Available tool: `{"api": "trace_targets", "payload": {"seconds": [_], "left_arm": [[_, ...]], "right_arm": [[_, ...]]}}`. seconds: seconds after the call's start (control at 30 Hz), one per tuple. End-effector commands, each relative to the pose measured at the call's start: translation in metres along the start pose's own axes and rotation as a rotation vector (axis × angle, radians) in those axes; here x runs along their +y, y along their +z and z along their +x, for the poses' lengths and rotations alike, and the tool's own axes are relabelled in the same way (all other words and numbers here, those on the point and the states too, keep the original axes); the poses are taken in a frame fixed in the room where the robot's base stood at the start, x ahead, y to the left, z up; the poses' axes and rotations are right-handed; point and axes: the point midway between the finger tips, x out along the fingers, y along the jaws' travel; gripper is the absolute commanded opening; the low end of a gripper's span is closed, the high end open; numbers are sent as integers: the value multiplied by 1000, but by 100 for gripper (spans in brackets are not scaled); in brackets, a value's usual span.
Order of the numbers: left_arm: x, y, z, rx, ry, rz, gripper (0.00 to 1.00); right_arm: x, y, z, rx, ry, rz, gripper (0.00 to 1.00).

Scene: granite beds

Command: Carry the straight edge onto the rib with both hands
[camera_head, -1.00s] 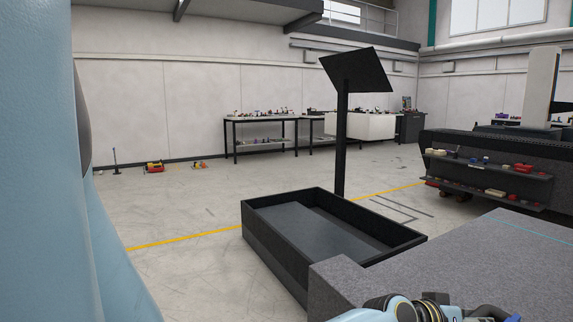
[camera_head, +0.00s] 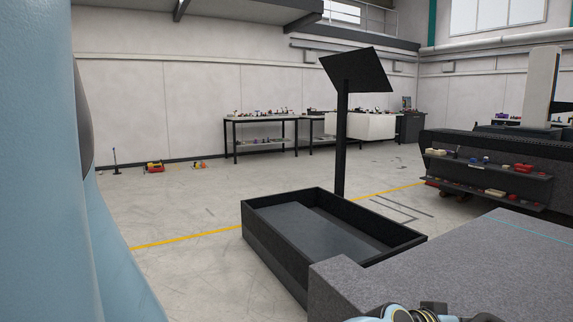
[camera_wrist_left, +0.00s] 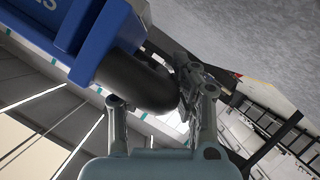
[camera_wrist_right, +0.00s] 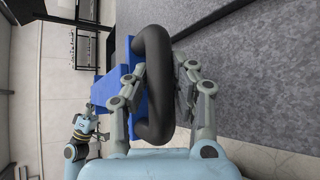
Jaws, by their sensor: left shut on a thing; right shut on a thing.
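The straight edge is a blue bar with black loop handles; its blue body (camera_wrist_left: 105,42) shows at the upper left of the left wrist view. My left gripper (camera_wrist_left: 150,85) is shut on the dark rounded handle in front of that bar. In the right wrist view the blue body (camera_wrist_right: 108,88) runs behind another black loop handle, and my right gripper (camera_wrist_right: 158,82) is shut on that handle. In the head view both grippers and the bar are out of sight; only part of an arm shows at the bottom edge. I cannot make out the rib.
A grey granite bed (camera_head: 440,270) with a thin teal line fills the lower right of the head view. A black open-topped tray (camera_head: 255,225) stands beside it, with a dark panel on a post (camera_head: 342,140) behind. Open floor lies to the left.

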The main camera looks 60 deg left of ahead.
Motion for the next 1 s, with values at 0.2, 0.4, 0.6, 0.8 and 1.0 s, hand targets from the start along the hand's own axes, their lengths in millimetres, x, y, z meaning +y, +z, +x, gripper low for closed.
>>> {"api": "trace_targets", "payload": {"seconds": [0.2,0.4,0.6,0.8,1.0], "left_arm": [[2,-4,0,6,3,1,0],[2,-4,1,-3,-2,0,0],[2,-4,1,-7,-4,-1,0],[1,-2,1,-7,-3,-3,0],[-2,3,4,-7,-3,-3,0]], "right_arm": [[4,2,0,-4,6,-2,0],[4,3,0,2,0,2,0],[4,3,0,4,-2,6,0],[2,2,1,5,-3,5,0],[-3,-1,4,6,-2,7,0]]}}
